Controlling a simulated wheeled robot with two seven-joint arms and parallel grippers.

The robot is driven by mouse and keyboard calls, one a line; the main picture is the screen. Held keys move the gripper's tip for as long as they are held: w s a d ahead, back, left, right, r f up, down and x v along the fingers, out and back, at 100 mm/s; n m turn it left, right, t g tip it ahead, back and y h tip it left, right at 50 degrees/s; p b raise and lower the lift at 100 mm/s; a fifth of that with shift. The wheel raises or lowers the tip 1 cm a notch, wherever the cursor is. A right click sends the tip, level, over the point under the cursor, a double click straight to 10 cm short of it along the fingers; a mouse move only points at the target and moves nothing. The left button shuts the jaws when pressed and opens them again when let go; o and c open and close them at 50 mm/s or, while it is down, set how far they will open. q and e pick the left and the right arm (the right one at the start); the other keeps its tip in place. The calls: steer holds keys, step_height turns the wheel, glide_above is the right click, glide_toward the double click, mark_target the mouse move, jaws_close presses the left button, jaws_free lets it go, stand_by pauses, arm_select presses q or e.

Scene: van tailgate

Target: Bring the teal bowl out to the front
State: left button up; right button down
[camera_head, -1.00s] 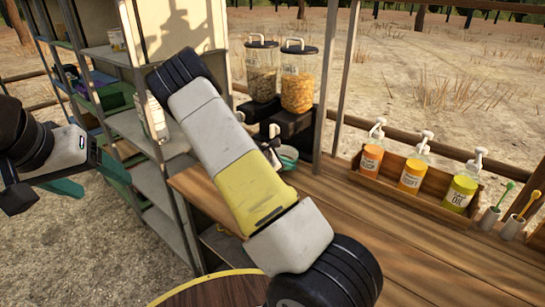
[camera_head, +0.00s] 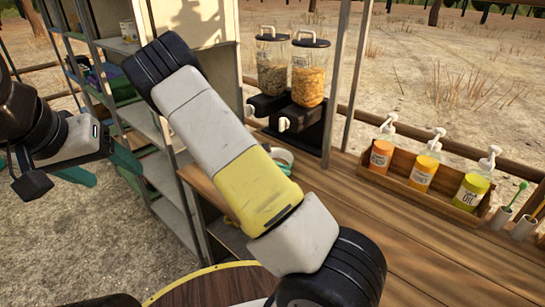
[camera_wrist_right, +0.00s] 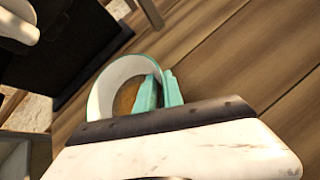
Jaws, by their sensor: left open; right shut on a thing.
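The teal bowl (camera_head: 285,157), white inside with a teal rim, is at the far end of the wooden counter in front of the dispensers. My right forearm hides most of it in the head view. In the right wrist view the bowl (camera_wrist_right: 107,85) shows in the teal fingers of my right gripper (camera_wrist_right: 160,90), which is shut on its wall. I cannot tell whether the bowl touches the counter. My left gripper (camera_head: 101,168) is open and empty, out to the left by the grey shelves.
Two dispensers (camera_head: 308,75) on a black stand are behind the bowl. A wooden rack (camera_head: 408,185) of pump bottles lines the counter's back, with cups (camera_head: 501,218) to its right. Grey shelves (camera_head: 175,205) stand left. The counter's (camera_head: 390,245) front is clear; a round wooden top (camera_head: 205,288) is below.

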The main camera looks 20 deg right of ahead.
steer(key=shift+s+a+f, duration=0.1)
steer(key=shift+s+a, duration=0.65)
steer(key=shift+a, duration=0.5)
steer(key=shift+s+a+r, duration=0.1)
steer(key=shift+s+a, duration=0.6)
steer(key=shift+a, duration=0.6)
steer(key=shift+s+a+f, duration=0.1)
steer(key=shift+s+a, duration=0.65)
steer(key=shift+a, duration=0.5)
steer(key=c, duration=1.4)
jaws_free()
steer(key=v, duration=0.7)
steer(key=shift+a+r, duration=0.15)
steer(key=shift+r, duration=0.1)
steer(key=s+r+m+t+y, duration=0.1)
steer(key=s+r+m+y, duration=0.3)
steer(key=s+r, duration=0.3)
steer(key=s+r+m+t+y, duration=0.1)
steer(key=s+r+m+y, duration=0.3)
steer(key=r, duration=0.5)
steer(key=s+r+m+t+y, duration=0.1)
steer(key=s+r+m+y, duration=0.3)
steer(key=s+r+m, duration=0.4)
steer(key=shift+s+d+r+m+y, duration=0.15)
steer(key=shift+s+m+y, duration=0.1)
steer(key=shift+s, duration=0.2)
steer(key=shift+s+d+r+m+y, duration=0.15)
steer(key=shift+s+m, duration=0.1)
steer(key=shift+s, duration=0.15)
